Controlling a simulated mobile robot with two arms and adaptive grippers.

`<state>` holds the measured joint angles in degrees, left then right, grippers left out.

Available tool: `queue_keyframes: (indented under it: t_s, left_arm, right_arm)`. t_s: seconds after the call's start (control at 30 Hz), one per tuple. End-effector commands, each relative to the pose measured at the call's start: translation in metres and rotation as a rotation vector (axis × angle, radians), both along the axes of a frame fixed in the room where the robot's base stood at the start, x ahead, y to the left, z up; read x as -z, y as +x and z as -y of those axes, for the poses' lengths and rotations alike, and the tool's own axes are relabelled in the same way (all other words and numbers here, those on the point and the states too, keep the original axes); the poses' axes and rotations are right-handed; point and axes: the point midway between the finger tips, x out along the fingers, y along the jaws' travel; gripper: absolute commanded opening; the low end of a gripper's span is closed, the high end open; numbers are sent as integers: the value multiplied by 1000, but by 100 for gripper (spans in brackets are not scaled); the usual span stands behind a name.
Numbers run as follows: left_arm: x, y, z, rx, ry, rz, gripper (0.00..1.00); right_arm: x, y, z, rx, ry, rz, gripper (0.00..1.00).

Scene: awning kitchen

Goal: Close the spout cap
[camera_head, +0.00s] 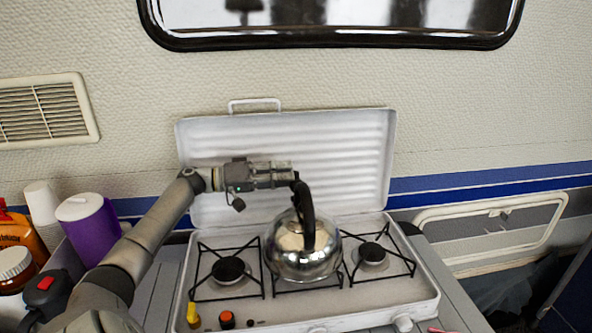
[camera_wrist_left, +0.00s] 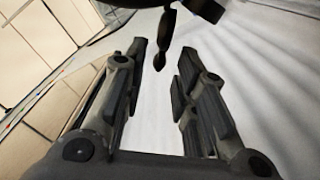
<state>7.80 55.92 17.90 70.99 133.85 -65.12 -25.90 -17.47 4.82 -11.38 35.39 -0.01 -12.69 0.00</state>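A shiny steel kettle (camera_head: 301,262) with a black curved handle (camera_head: 307,216) stands on the middle of the stove. My left gripper (camera_head: 292,172) is level, just left of and above the handle's upper end. In the left wrist view, my left gripper's fingers (camera_wrist_left: 178,62) are apart with an empty gap between them. A dark kettle part (camera_wrist_left: 167,25) reaches down near the fingertips; I cannot tell whether it is the handle or the spout cap. The spout and cap are not clearly visible in the head view. My right gripper is not in view.
The white stove (camera_head: 345,311) has black pan supports and a raised lid (camera_head: 345,150) behind the kettle and gripper. A purple container (camera_head: 90,231), white cup (camera_head: 41,204) and several jars stand at the left. A wall vent (camera_head: 42,112) is above them.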

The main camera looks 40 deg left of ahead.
Motion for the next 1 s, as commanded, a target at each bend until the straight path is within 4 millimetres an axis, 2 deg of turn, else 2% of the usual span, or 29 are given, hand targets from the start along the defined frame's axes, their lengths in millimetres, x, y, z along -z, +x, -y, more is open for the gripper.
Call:
queue_keyframes:
  t_s: [0.1, 0.3, 0.67, 0.87, 1.0]
  left_arm:
    - [-3, 12, 10, 1, -2, 1, 27]
    - [-1, 25, 20, 1, -1, 0, 27]
    - [1, 28, 23, 0, -1, -1, 27]
    - [0, 28, 22, 1, 0, -1, 2]
    - [1, 28, 22, 1, 0, -1, 0]
  right_arm:
    - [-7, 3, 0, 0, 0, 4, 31]
    - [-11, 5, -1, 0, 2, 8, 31]
    - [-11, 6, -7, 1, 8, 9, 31]
    - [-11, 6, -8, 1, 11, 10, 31]
    - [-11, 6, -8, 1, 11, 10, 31]
